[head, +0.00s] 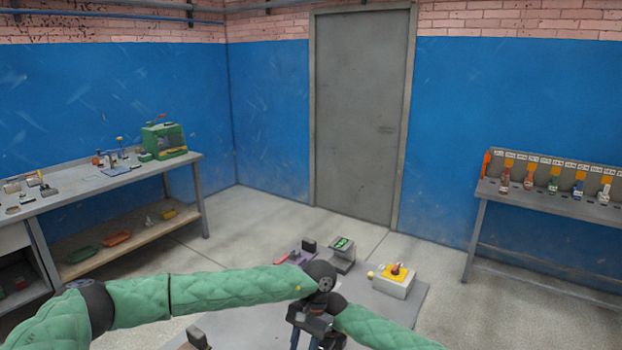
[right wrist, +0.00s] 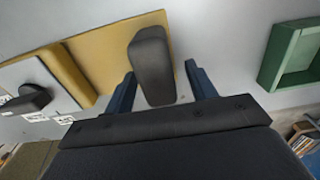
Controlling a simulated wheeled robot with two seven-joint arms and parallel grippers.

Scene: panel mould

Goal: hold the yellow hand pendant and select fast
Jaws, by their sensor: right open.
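In the right wrist view, my right gripper (right wrist: 160,73) is open. Its two blue fingers stand on either side of a dark rounded block (right wrist: 152,60), with gaps showing. The block lies over the edge of a flat yellow piece (right wrist: 92,57); I cannot tell whether this is the yellow hand pendant. No marking for fast is readable. In the head view, my two green-sleeved arms meet at the lower middle. A dark gripper with blue fingers (head: 305,338) points down there, and the arms' overlap hides which one it belongs to. The left gripper's opening cannot be made out.
A white plate with a black knob (right wrist: 30,100) lies left of the yellow piece; a green open frame (right wrist: 292,55) is at right. On the grey table (head: 415,305) stand a yellow-topped box (head: 394,287) and a dark box with green display (head: 342,255). Benches line both sides.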

